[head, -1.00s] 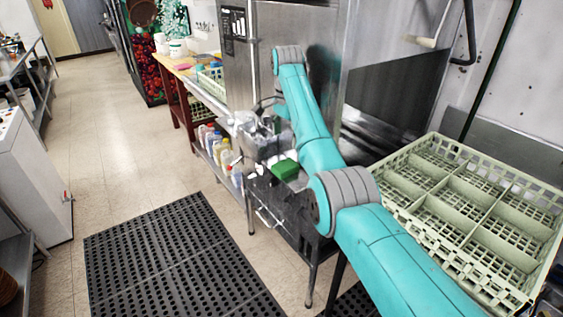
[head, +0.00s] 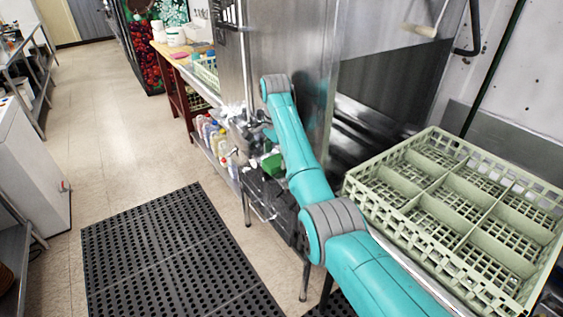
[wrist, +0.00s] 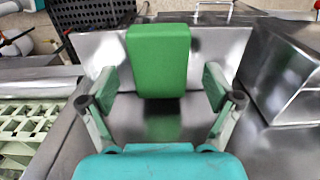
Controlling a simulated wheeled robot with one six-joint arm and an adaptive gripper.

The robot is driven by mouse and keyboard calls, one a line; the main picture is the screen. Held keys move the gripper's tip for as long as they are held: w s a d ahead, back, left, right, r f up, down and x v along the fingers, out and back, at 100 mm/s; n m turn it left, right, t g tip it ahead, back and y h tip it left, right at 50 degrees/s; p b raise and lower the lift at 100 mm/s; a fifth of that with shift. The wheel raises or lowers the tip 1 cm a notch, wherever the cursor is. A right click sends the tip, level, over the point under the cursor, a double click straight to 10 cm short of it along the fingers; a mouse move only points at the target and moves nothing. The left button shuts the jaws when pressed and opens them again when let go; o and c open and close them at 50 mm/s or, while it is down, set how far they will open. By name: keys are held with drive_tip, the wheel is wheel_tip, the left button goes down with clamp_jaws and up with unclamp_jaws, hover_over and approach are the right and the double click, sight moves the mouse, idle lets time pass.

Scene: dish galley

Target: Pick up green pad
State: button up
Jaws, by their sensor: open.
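The green pad (wrist: 158,62) is a small rounded block. My gripper (wrist: 160,95) is open and empty, with one finger on each side and slightly short of the pad. In the head view the pad (head: 271,164) shows small beside the metal machine, partly covered by my arm. My gripper in the head view is small and hard to make out near the pad.
A pale green dish rack (head: 455,220) stands at the right. A metal box (wrist: 285,75) rises right of the pad in the wrist view. Several bottles (head: 215,140) sit on a lower shelf. A black mat (head: 180,255) lies on the floor, which is open at left.

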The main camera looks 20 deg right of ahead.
drive_tip(key=shift+a+f, duration=0.1)
drive_tip(key=shift+f, duration=0.25)
drive_tip(key=c, duration=0.9)
drive_tip(key=shift+c, duration=0.2)
drive_tip(key=shift+r, duration=0.15)
